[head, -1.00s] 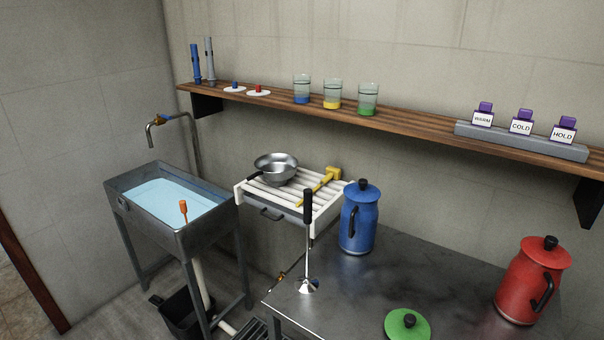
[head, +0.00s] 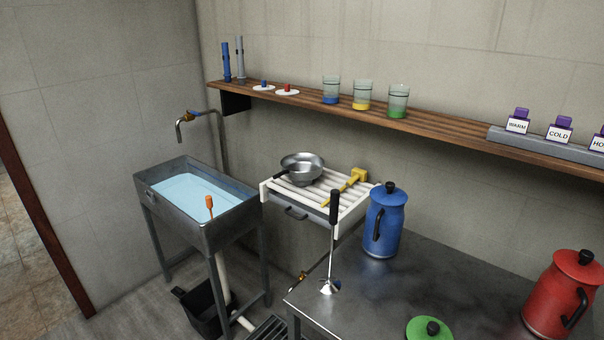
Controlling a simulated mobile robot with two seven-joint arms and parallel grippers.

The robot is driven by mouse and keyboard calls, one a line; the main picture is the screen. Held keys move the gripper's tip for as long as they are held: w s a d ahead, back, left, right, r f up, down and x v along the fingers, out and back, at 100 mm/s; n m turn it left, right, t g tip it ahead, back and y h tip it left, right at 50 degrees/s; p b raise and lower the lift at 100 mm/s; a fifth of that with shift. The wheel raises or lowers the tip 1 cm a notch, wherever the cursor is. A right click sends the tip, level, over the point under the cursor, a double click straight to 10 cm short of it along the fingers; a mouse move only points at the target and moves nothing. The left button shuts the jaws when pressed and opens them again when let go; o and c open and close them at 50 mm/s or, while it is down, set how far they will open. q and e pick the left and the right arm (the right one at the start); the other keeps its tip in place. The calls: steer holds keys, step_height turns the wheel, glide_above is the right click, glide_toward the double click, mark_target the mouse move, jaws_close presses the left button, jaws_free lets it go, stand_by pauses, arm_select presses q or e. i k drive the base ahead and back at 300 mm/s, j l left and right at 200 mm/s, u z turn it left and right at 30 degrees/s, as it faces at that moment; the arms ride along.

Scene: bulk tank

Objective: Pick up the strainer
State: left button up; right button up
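The strainer appears to be the round metal bowl (head: 302,167) with a dark handle pointing left. It sits upright on the white slatted rack (head: 268,196), left of a yellow brush-like tool (head: 347,186). From here I cannot see whether its bottom is mesh. Neither of my grippers is in view, and nothing touches the bowl.
A sink of water (head: 157,190) stands left of the rack. The metal table (head: 440,283) in front right bears a blue jug (head: 385,222), a red jug (head: 558,295), a green lid (head: 420,330) and an upright black-handled tool (head: 334,208). A wooden shelf (head: 440,128) runs above.

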mark_target(302, 168)
steer(key=i+j, duration=0.2)
steer(key=j, duration=0.2)
steer(key=i+j, duration=0.25)
steer(key=j, duration=0.15)
steer(key=i+j, duration=0.2)
steer(key=j, duration=0.2)
steer(key=i+j+z, duration=0.1)
steer(key=j, duration=0.3)
steer(key=i, duration=0.1)
